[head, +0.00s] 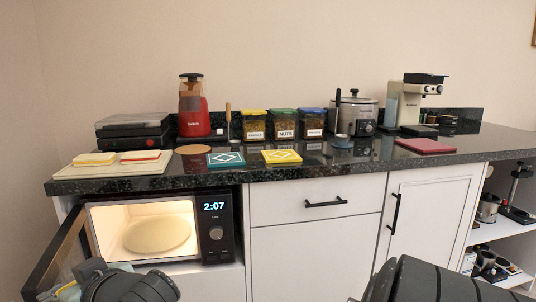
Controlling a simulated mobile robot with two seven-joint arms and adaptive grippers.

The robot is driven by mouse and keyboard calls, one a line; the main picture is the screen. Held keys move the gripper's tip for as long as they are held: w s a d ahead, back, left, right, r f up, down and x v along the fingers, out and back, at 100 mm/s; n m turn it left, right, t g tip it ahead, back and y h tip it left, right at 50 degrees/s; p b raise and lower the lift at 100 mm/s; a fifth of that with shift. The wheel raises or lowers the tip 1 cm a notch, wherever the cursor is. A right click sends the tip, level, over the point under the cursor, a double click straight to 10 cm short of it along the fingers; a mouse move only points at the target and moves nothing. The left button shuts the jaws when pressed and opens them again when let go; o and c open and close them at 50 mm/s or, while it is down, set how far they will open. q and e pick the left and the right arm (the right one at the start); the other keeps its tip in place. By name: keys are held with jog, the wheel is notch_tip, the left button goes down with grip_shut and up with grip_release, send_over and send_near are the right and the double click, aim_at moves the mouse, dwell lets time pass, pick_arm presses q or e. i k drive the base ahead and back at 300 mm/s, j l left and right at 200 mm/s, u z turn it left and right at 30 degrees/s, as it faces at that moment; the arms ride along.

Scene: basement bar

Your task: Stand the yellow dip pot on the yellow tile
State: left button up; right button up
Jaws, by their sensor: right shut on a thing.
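The yellow tile (281,156) lies flat on the dark countertop near its front edge, with a pale diamond outline on it and nothing standing on it. I cannot make out the yellow dip pot anywhere in the head view. The dark housing of my right gripper (420,284) shows at the bottom edge, low in front of the cabinets and well short of the tile. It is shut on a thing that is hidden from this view. At the bottom left only dark and grey parts of my left arm show; its fingers are not visible.
A teal tile (226,160) and a round brown mat (193,150) lie left of the yellow tile. Lidded jars (285,125) stand behind it; a slow cooker (355,112) and red board (425,146) are to the right. The lit microwave (217,240) has its door (57,255) open.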

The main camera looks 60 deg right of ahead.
aim_at(280, 153)
jog(key=l+u, duration=0.1)
jog(key=l, duration=0.6)
jog(key=k+l+u, duration=0.1)
jog(key=l, duration=0.2)
jog(key=k+l, duration=0.1)
jog(key=l, duration=0.2)
jog(key=k+l+u, duration=0.15)
jog(key=l, duration=0.15)
jog(key=k+l+u, duration=0.15)
jog(key=k+l, duration=0.15)
jog(key=k+l+u, duration=0.1)
jog(key=k+l, duration=0.15)
jog(key=k, duration=0.2)
